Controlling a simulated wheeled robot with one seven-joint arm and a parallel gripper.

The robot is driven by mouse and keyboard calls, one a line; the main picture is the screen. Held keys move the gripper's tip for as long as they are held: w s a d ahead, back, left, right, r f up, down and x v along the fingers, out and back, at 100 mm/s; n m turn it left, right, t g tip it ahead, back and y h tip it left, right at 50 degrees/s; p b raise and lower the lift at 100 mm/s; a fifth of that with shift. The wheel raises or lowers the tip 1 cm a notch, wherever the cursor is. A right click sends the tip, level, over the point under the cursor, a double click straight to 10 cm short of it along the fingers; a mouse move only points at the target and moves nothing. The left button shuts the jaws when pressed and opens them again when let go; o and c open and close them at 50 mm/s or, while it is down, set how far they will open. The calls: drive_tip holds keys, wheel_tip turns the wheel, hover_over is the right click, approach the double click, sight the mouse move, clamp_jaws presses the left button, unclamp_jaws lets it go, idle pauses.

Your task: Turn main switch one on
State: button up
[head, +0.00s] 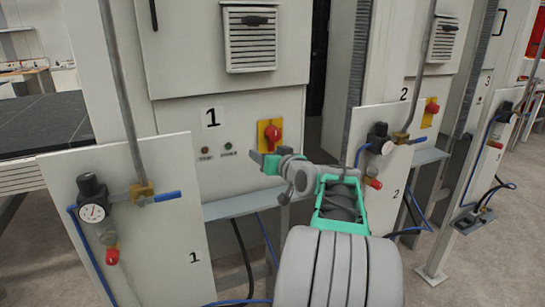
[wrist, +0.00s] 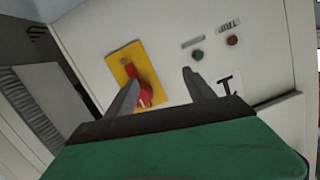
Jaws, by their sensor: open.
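Main switch one is a red rotary knob on a yellow plate (head: 270,134), right of the black "1" on the white cabinet panel. In the wrist view, the yellow plate (wrist: 125,68) shows turned, with the red knob (wrist: 144,97) partly hidden behind the left finger. My gripper (head: 256,158) is just below the switch in the head view. In the wrist view, my gripper (wrist: 160,77) has its fingers spread, with nothing held between them. The left finger overlaps the knob in the picture; I cannot tell whether it touches. The knob's exact setting is unclear.
A green button (head: 228,147) and a red-brown button (head: 206,152) sit left of the switch. A lower white board (head: 130,225) with a gauge, valve and blue hoses stands at front left. A similar board marked "2" (head: 392,165) stands on the right.

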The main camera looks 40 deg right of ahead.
drive_tip(key=m+t+h, duration=0.1)
drive_tip(key=t, duration=0.1)
approach(276, 136)
drive_tip(key=w, duration=0.3)
drive_tip(key=x, duration=0.2)
drive_tip(key=p+x, duration=0.1)
drive_tip(key=x, duration=0.2)
drive_tip(key=p+x, duration=0.1)
drive_tip(key=x, duration=0.2)
drive_tip(key=shift+s+d, duration=0.1)
drive_tip(key=shift+d, duration=0.2)
clamp_jaws()
